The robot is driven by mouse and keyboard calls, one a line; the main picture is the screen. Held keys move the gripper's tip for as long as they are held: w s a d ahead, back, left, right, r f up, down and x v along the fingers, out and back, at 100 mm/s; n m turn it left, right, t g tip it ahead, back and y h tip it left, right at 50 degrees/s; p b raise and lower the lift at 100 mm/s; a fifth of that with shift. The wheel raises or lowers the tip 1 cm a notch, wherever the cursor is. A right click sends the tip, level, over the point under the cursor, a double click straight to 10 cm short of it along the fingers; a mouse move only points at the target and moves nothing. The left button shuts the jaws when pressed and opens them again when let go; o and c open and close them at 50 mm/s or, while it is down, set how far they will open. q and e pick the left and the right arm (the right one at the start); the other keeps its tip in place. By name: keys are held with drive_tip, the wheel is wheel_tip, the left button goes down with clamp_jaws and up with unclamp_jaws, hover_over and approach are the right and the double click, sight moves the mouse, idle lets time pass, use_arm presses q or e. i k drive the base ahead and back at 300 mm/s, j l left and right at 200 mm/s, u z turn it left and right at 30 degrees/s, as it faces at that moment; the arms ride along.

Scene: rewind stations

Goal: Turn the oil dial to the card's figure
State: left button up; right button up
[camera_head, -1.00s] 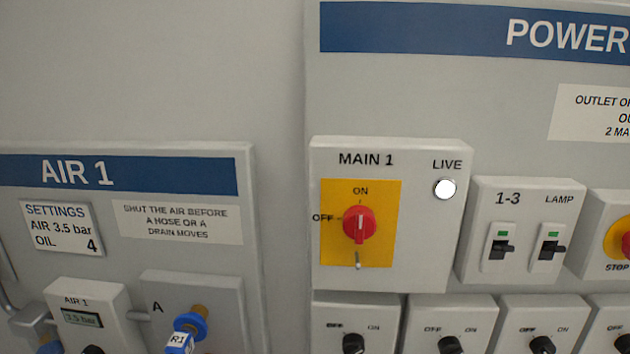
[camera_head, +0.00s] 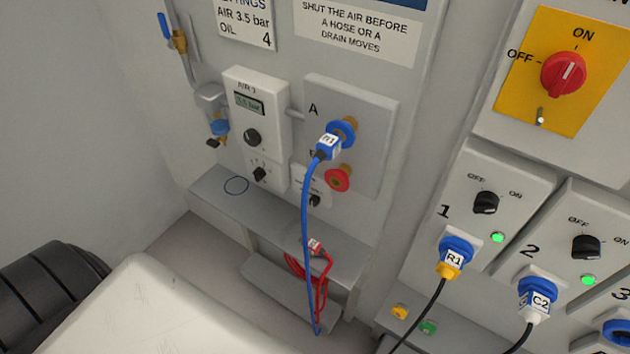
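The settings card (camera_head: 243,22) is at the top left, its upper edge cut off. It reads AIR 3.5 bar and OIL 4. Below it is the white AIR 1 unit (camera_head: 243,97) with a small display. The unit has a black knob (camera_head: 252,137) and a smaller black dial (camera_head: 260,173) beneath it. Neither gripper is in view.
A blue hose (camera_head: 306,230) hangs from outlet A, in front of the panel. A red coupling (camera_head: 338,180) sits below that outlet. A red hose (camera_head: 318,285) is coiled at the grey ledge (camera_head: 215,205). Power switches and plugged cables fill the right side.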

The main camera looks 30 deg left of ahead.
sight(259, 173)
drive_tip(key=u, duration=1.25)
